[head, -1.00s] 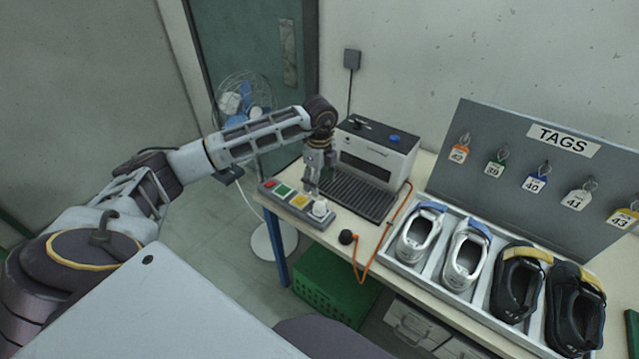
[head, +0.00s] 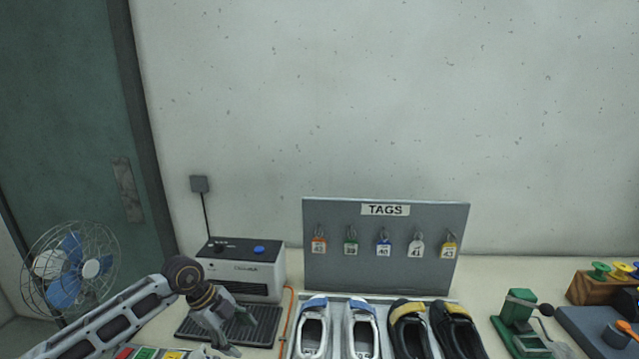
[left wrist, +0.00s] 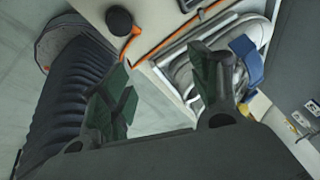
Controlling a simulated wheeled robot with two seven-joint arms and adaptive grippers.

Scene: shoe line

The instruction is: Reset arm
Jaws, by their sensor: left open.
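My left arm comes in from the lower left in the head view. Its gripper (head: 239,335) is at the bottom, in front of the white machine with the ribbed black tray. In the left wrist view the two green-padded fingers of the left gripper (left wrist: 165,95) are spread apart with nothing between them. Beyond them are the table edge, an orange cord (left wrist: 172,38) and a white shoe (left wrist: 190,75). My right gripper is not in view.
The white machine (head: 262,285) stands behind the ribbed tray (head: 262,330). Shoes (head: 362,335) stand in a tray before the TAGS board (head: 330,275). A green hand press (head: 518,318) is at right. A fan (head: 70,272) stands at left.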

